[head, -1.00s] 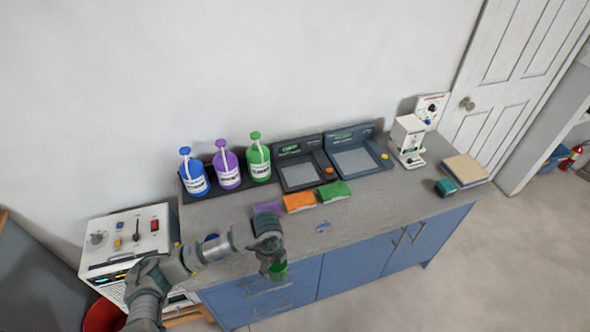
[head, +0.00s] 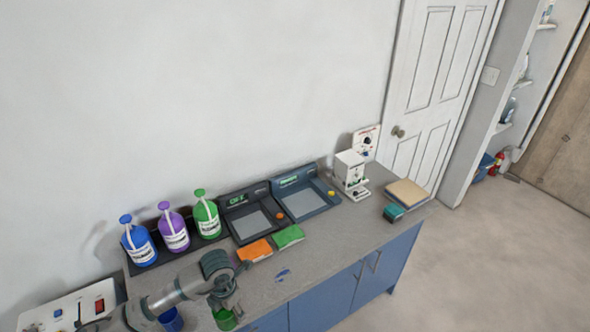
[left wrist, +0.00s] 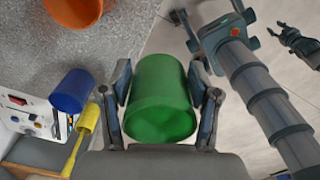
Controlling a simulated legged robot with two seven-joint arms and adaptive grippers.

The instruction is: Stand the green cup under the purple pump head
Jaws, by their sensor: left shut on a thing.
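The purple pump bottle (head: 174,235) stands between the blue and green ones on the dark tray at the back left of the counter. Its purple pump head (head: 164,206) is on top. My left gripper (head: 226,301) is shut on the green cup (head: 225,320), at the counter's front edge and in front of the bottles. In the left wrist view the green cup (left wrist: 160,98) sits between both fingers. The space under the purple pump head holds no visible cup. What seems to be my right gripper (left wrist: 296,40) shows small at the right; its opening is unclear.
A blue pump bottle (head: 138,246) and a green one (head: 207,220) flank the purple one. A blue cup (left wrist: 72,90) and an orange cup (left wrist: 76,10) stand near my left gripper. Orange (head: 254,250) and green (head: 288,236) pads lie in front of the dark scales.

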